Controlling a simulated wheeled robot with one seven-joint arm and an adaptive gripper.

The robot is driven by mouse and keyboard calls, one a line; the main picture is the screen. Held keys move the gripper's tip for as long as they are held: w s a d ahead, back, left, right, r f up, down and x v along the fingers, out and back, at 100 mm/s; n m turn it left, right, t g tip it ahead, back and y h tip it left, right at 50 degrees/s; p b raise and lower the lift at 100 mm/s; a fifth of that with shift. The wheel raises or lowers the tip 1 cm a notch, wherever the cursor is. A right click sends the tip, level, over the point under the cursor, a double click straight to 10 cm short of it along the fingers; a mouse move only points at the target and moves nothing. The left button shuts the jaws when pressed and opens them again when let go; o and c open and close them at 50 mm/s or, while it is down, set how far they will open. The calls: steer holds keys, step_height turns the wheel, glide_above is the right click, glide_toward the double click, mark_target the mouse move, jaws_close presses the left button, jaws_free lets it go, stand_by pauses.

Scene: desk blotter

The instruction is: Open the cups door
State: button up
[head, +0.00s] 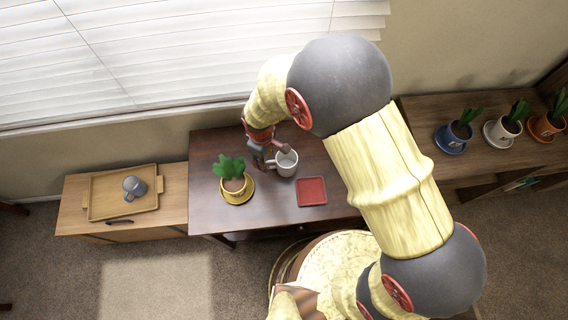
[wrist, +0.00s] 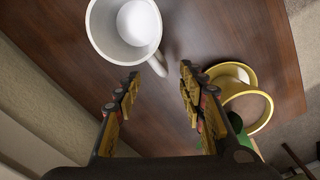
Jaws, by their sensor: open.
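A low light-wood cabinet (head: 75,217) stands at the left in the head view. A dark bar handle (head: 120,222) lies along its front edge; its front is mostly hidden from above, and I cannot tell which door is the cups door. My gripper (head: 262,160) is over the dark desk, well right of the cabinet. It is open and empty in the wrist view (wrist: 160,80). A white mug (head: 286,163) stands upright beside it. In the wrist view the mug (wrist: 100,40) has its handle near the gap between the fingertips; contact is unclear.
A potted plant on a yellow saucer (head: 240,198) stands left of the gripper. A red square mat (head: 325,191) lies on the desk (head: 210,150). A tray (head: 97,205) with a grey mug (head: 131,190) sits on the cabinet. Several potted plants stand at right.

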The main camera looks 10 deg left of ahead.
mark_target(281, 164)
steer(key=f, duration=0.1)
steer(key=f+b, duration=0.1)
steer(key=f, duration=0.2)
steer(key=shift+d+f+b, duration=0.15)
steer(key=shift+d+b, duration=0.2)
steer(key=shift+d, duration=0.05)
steer(key=shift+f, duration=0.4)
steer(key=shift+c, duration=0.2)
jaws_close()
steer(key=shift+r, duration=0.1)
